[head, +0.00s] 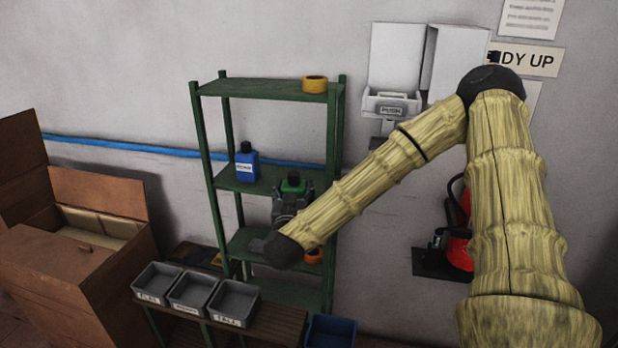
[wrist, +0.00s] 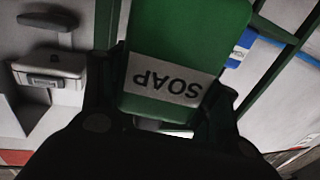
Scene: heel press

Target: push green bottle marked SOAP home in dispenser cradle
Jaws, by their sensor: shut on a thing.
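The green bottle marked SOAP (wrist: 170,40) fills the middle of the wrist view, its white label upside down there. My gripper (wrist: 165,115) is shut on it. In the head view the bottle's green top and dark cap (head: 293,184) show above my gripper (head: 293,200), in front of the green shelf's middle level. The dispenser (head: 392,104) is on the wall at the upper right, with an open white housing and a PUSH plate. A similar pale unit (wrist: 50,75) shows at the left of the wrist view. Whether its cradle is empty cannot be told.
A green shelf unit (head: 226,86) holds a blue bottle (head: 246,163), a yellow tape roll (head: 315,84) and an orange roll (head: 314,256). Grey labelled bins (head: 190,291) stand on a low bench. A red extinguisher (head: 459,245) is at the right. Wall between shelf and dispenser is clear.

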